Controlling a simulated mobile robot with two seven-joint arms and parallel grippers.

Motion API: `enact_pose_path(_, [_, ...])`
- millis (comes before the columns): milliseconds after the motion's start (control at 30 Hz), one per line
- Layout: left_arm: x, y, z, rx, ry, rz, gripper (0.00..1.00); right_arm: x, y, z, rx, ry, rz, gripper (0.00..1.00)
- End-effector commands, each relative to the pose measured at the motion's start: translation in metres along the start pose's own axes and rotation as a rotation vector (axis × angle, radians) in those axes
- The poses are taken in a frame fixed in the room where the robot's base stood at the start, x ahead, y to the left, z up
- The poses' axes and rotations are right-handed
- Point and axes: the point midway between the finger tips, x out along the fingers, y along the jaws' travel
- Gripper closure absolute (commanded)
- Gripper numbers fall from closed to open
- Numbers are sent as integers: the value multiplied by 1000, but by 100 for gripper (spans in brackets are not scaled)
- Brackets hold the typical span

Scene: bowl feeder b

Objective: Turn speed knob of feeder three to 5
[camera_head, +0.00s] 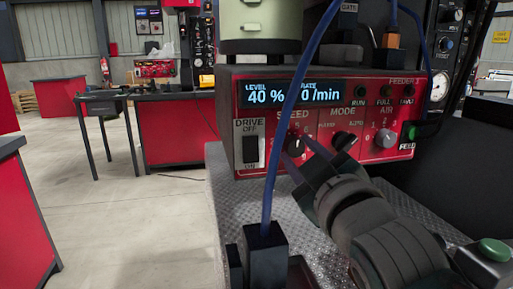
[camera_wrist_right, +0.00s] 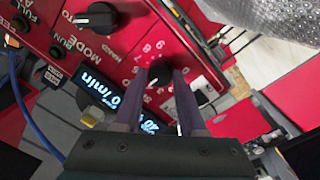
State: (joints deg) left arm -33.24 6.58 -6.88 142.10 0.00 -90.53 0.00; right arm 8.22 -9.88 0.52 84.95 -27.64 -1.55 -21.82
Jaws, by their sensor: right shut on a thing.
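The speed knob (camera_head: 294,145) is a black round knob under the word SPEED on the red feeder panel (camera_head: 365,118). It also shows in the right wrist view (camera_wrist_right: 159,74), with numbers around it. My right gripper (camera_head: 298,154) reaches the panel from the lower right and is shut on the knob, one finger on each side. The wrist view shows the same fingers (camera_wrist_right: 160,88) around it. The knob's pointer is partly hidden, so I cannot tell its exact setting. The display (camera_head: 292,93) reads 40 % and 0 /min. My left gripper is not in view.
A black drive switch (camera_head: 250,149) sits left of the knob; the mode knob (camera_head: 344,141) and another selector knob (camera_head: 385,138) sit right. A blue cable (camera_head: 283,125) hangs in front of the panel into a black box (camera_head: 264,250). A metal plate (camera_head: 235,205) lies below.

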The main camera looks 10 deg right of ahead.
Motion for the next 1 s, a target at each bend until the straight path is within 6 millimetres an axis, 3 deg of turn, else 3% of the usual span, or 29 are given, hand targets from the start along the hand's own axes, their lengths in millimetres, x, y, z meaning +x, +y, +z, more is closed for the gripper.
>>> enact_pose_path(333, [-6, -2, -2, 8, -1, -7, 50, 0, 1, -1, 143, -6, 1, 100])
enact_pose_path(867, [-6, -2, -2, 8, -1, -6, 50, 0, 0, 0, 169, -7, 1, 100])
enact_pose_path(900, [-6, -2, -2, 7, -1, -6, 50, 0, 0, 0, 169, -7, 1, 59])
enact_pose_path(1000, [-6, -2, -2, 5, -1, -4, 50, 0, 0, 0, 168, -7, 1, 48])
